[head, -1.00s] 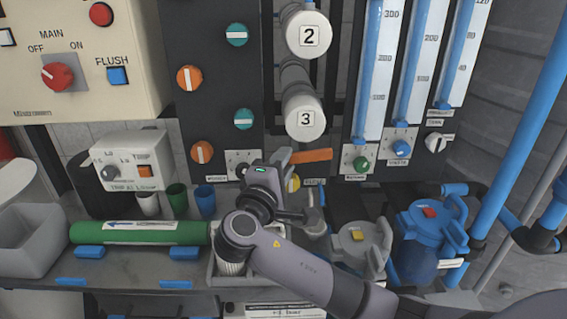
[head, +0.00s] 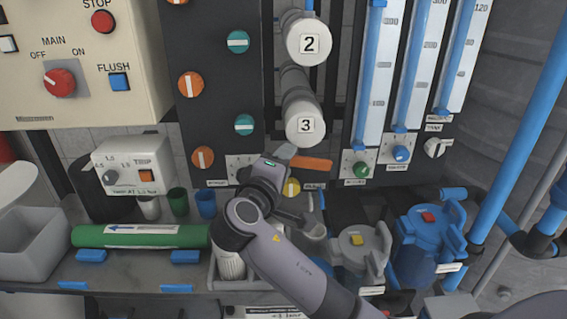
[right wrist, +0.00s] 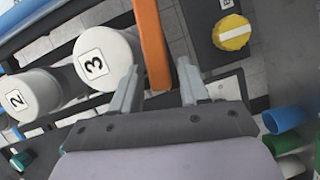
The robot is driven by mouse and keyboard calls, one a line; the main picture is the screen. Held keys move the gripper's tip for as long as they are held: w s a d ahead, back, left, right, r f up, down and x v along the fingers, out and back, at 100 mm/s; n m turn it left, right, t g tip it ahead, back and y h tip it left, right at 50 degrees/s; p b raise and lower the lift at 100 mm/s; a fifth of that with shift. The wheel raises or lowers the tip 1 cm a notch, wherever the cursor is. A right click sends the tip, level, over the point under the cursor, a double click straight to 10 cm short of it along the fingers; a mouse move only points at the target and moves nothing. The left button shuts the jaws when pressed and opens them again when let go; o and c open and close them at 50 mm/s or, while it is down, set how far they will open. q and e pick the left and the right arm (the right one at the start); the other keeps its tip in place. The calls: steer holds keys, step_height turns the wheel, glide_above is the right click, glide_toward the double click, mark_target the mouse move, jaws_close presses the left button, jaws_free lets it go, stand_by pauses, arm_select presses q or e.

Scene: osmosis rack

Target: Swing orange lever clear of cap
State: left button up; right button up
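The orange lever (head: 314,164) sits just below the white cap marked 3 (head: 306,126), sticking out to the right of my right gripper (head: 284,152). In the right wrist view the orange lever (right wrist: 151,38) runs down from the top edge beside the cap marked 3 (right wrist: 100,60). The two fingers of my right gripper (right wrist: 158,76) are spread apart, with the lever's lower end showing between them. I cannot tell whether either finger touches it. In the head view, the gripper hides the lever's left part. My left gripper is not in view.
The cap marked 2 (head: 309,42) is above cap 3. A yellow knob (head: 291,187) lies close below the lever. Flow tubes (head: 376,80) stand at the right. Orange and teal knobs (head: 244,125) are on the dark panel at the left. Grey and blue housings (head: 432,232) stand at lower right.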

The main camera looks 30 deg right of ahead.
steer(key=shift+d+r, duration=0.15)
steer(key=shift+r, duration=0.05)
